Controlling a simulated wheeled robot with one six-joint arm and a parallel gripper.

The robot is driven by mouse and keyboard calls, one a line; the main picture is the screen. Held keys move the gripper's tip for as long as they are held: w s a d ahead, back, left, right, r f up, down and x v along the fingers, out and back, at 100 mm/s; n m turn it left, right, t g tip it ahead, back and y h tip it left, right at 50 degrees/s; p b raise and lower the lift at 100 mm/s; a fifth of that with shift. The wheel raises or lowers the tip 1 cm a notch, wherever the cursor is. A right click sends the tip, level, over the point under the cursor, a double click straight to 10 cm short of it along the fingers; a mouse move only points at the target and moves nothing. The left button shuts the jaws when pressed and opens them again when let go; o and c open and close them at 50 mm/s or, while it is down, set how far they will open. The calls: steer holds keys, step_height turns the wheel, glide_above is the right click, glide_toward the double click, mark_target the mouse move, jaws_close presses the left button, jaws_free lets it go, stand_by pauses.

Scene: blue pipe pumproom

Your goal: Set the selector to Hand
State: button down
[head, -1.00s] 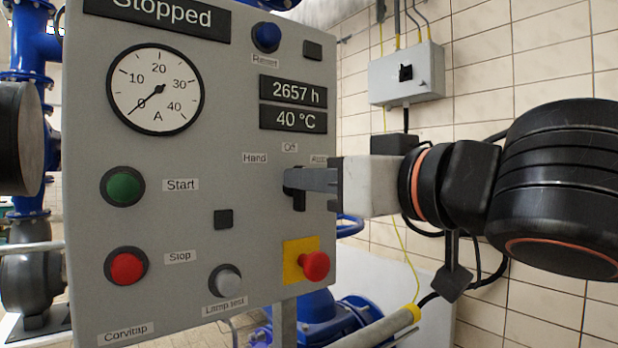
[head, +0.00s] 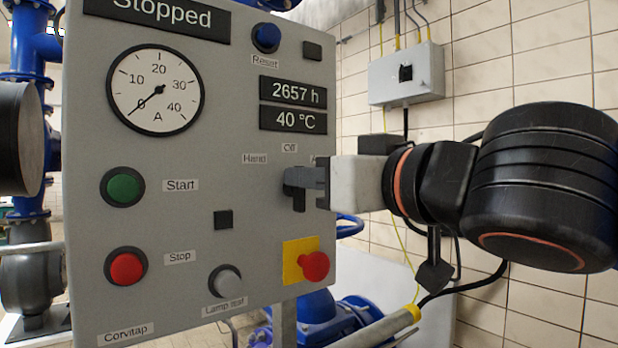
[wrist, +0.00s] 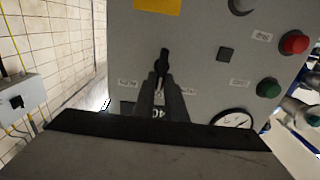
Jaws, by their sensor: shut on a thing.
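The selector (head: 298,198) is a black knob on the right side of the grey panel (head: 200,270). Its labels are Hand (head: 254,158) at left, Off (head: 289,148) at top and a third at right, mostly hidden by my gripper. My gripper (head: 306,178) reaches in from the right and is shut on the knob. The visible lower part of the knob hangs about straight down below Off; the fingers hide its upper part. In the wrist view, which is upside down, the selector (wrist: 163,60) sits between my fingertips (wrist: 161,84).
A red emergency button (head: 315,265) on a yellow plate is just below the selector. Start (head: 123,187), Stop (head: 127,267) and Lamp test (head: 226,281) buttons lie to the left and below. A grey wall box (head: 407,75) is behind at right. The display reads Stopped.

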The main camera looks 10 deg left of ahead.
steer(key=shift+f, duration=0.2)
steer(key=shift+s+a+f+n, duration=0.1)
steer(key=shift+s+a+n, duration=0.05)
steer(key=shift+n, duration=1.2)
steer(key=shift+s+a+f+n, duration=0.1)
steer(key=shift+f+n, duration=0.05)
steer(key=shift+n, duration=1.25)
steer(key=shift+s+a+f+n, duration=0.1)
steer(key=shift+s+a+n, duration=0.05)
steer(key=shift+n, duration=1.2)
steer(key=c, duration=1.8)
jaws_free()
steer(key=shift+w, duration=0.1)
steer(key=shift+c, duration=0.2)
steer(key=shift+r, duration=0.1)
